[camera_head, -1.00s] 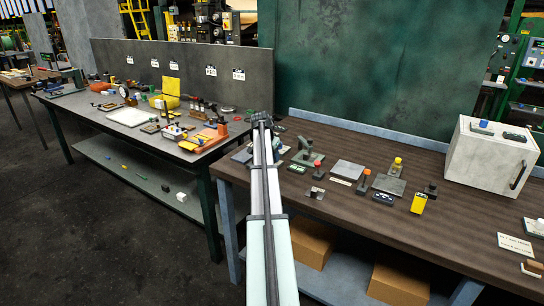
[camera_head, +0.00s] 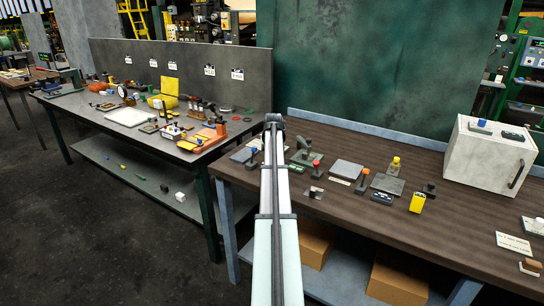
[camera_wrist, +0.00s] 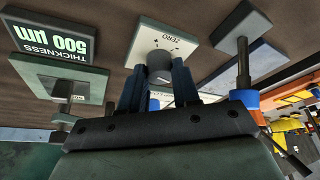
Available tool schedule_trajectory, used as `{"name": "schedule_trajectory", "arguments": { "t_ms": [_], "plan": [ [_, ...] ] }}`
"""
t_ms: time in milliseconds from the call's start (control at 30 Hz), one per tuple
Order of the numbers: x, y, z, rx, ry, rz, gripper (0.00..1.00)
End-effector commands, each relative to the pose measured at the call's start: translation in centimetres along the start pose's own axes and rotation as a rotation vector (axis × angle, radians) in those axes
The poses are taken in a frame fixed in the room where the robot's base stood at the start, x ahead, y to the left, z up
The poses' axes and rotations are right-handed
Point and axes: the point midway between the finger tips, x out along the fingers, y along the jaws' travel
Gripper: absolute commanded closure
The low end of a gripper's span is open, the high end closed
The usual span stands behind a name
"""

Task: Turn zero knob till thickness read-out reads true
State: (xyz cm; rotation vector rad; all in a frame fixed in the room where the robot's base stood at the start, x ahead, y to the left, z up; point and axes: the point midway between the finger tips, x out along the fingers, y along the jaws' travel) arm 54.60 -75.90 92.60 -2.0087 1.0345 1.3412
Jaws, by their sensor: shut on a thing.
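In the wrist view, the zero knob (camera_wrist: 159,62) is a dark round knob on a pale plate (camera_wrist: 190,48) marked ZERO with small dots around it. My gripper (camera_wrist: 160,80) is shut on the knob, with one dark finger on each side. The thickness read-out (camera_wrist: 52,35) is a dark box with bright digits at the upper left. It shows 500 µm. In the head view my arm hides the knob, and the gripper's fingers cannot be made out there.
In the wrist view, a green-grey plate with a post (camera_wrist: 62,82) stands left of the knob, and a blue-collared post (camera_wrist: 243,70) right. In the head view, a pale cabinet (camera_head: 485,160) and a yellow block (camera_head: 418,203) stand on the brown bench (camera_head: 400,240).

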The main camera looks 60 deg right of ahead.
Motion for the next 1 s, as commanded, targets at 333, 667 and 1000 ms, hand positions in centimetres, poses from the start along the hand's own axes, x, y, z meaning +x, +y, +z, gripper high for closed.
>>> {"name": "schedule_trajectory", "arguments": {
  "t_ms": [333, 667, 1000],
  "plan": [
    [-0.01, 0.00, 0.01, -0.017, -0.001, -0.007, 0.99],
    [-0.01, 0.01, 0.01, -0.015, -0.001, -0.007, 0.54],
    [-0.04, 0.02, 0.00, -0.015, -0.001, -0.007, 0.43]
  ]
}}
